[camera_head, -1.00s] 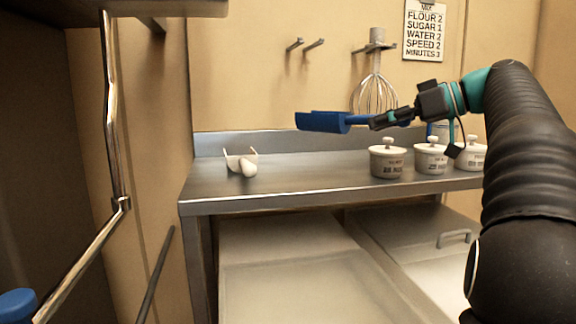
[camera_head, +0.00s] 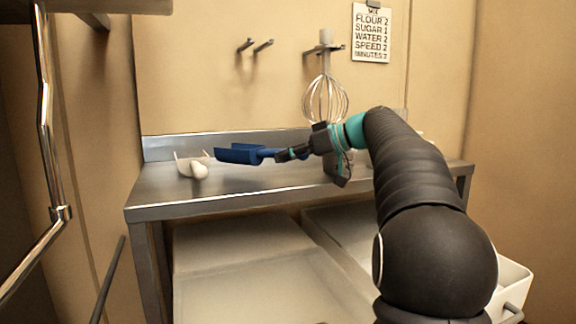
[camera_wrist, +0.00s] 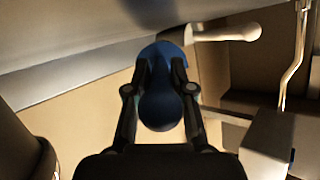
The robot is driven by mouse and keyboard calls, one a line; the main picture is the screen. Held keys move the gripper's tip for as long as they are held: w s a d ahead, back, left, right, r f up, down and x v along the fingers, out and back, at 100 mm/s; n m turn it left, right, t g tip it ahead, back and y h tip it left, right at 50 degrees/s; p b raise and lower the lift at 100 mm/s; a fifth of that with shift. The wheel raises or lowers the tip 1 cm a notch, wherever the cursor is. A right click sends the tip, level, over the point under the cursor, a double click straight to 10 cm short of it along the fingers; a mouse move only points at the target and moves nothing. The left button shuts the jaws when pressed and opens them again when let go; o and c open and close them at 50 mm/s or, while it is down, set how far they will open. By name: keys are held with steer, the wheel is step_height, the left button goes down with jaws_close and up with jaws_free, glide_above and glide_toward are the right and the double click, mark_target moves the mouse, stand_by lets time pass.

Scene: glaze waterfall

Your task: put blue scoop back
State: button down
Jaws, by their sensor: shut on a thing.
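The blue scoop (camera_head: 240,153) is in my gripper (camera_head: 285,155), held by its handle. In the head view it lies roughly level, its wide blue end pointing left. It appears in front of the back ledge of the steel table (camera_head: 150,200), and I cannot tell how far above the top it is. In the wrist view the two fingers of my gripper (camera_wrist: 160,70) are shut on the blue scoop (camera_wrist: 160,108), whose rounded handle end faces the camera. Two wall pegs (camera_head: 263,45) above the table hold nothing.
A white scoop (camera_head: 199,170) lies on the table's left, close to the blue one; it also shows in the wrist view (camera_wrist: 225,33). A whisk (camera_head: 326,98) hangs on the wall behind my arm. A chrome rail (camera_head: 50,160) stands at left. My arm hides the table's right part.

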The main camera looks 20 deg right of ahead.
steer(key=shift+f, duration=0.9)
steer(key=shift+f+b, duration=0.25)
steer(key=shift+b, duration=0.05)
steer(key=c, duration=1)
jaws_free()
steer(key=shift+r, duration=0.1)
steer(key=shift+r+p, duration=0.2)
steer(key=shift+p, duration=0.1)
steer(key=v, duration=1.2)
